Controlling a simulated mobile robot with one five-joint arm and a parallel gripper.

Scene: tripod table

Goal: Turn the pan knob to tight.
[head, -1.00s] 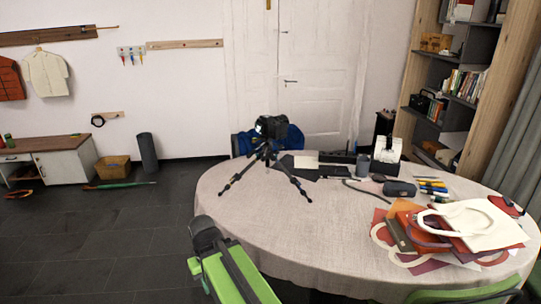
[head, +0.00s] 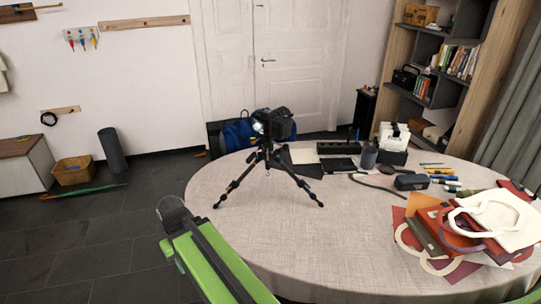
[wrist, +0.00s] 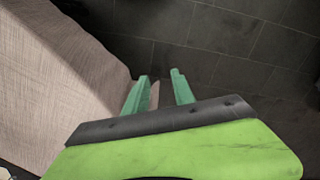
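A black camera (head: 273,123) sits on a small black tripod (head: 266,160) with its legs spread, standing on the left half of the round table. The pan knob is too small to make out in the head view, and the wrist view does not show the tripod. My gripper (wrist: 160,75) shows two teal fingers held apart with nothing between them. In the wrist view it is beside the edge of the tablecloth, over the dark floor. In the head view my green arm is at the front left of the table, nearer than the tripod and apart from it.
The round table (head: 300,240) has a beige cloth. Bags (head: 490,225) lie at its right, with a dark case (head: 411,182), markers and a cup (head: 369,156) behind. A blue backpack (head: 238,135) is behind the table. The cloth in front of the tripod is clear.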

